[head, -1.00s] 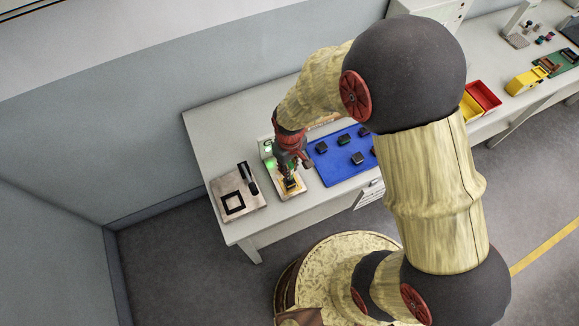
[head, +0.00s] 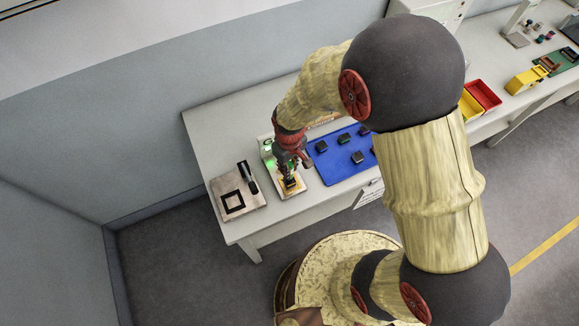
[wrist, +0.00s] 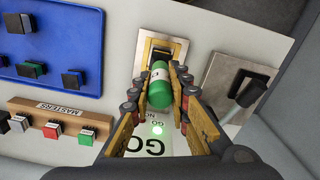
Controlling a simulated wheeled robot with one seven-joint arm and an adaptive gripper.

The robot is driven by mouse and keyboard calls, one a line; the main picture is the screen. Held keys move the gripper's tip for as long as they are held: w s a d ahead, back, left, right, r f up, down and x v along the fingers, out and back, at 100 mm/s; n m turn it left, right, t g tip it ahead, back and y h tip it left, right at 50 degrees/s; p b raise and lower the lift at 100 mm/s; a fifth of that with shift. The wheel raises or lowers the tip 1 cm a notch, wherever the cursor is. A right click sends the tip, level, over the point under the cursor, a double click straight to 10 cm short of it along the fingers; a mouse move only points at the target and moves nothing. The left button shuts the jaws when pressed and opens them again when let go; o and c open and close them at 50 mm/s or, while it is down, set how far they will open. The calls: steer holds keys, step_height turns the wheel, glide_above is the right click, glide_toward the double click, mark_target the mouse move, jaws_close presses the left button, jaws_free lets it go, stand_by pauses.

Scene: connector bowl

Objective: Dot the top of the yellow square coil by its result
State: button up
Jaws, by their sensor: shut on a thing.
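My gripper (wrist: 160,93) is shut on a green cylindrical marker with a white band (wrist: 159,86), its far end pointing at the test fixture. In the head view my gripper (head: 289,178) is low over that fixture. A green light (wrist: 157,129) glows by the GO label (wrist: 155,146).
A blue mat (head: 328,172) with several dark parts lies right of the fixture. A plate with a black square outline (head: 222,187) and an upright dark handle stands left. A MASTERS rack (wrist: 62,111) holds coloured blocks. Red and yellow bins (head: 484,97) stand farther right.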

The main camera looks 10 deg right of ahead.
mark_target(290, 163)
steer(key=shift+f, duration=0.35)
stand_by(1.1)
steer(key=shift+r+p, duration=2.3)
steer(key=shift+r, duration=1.3)
steer(key=shift+f, duration=0.15)
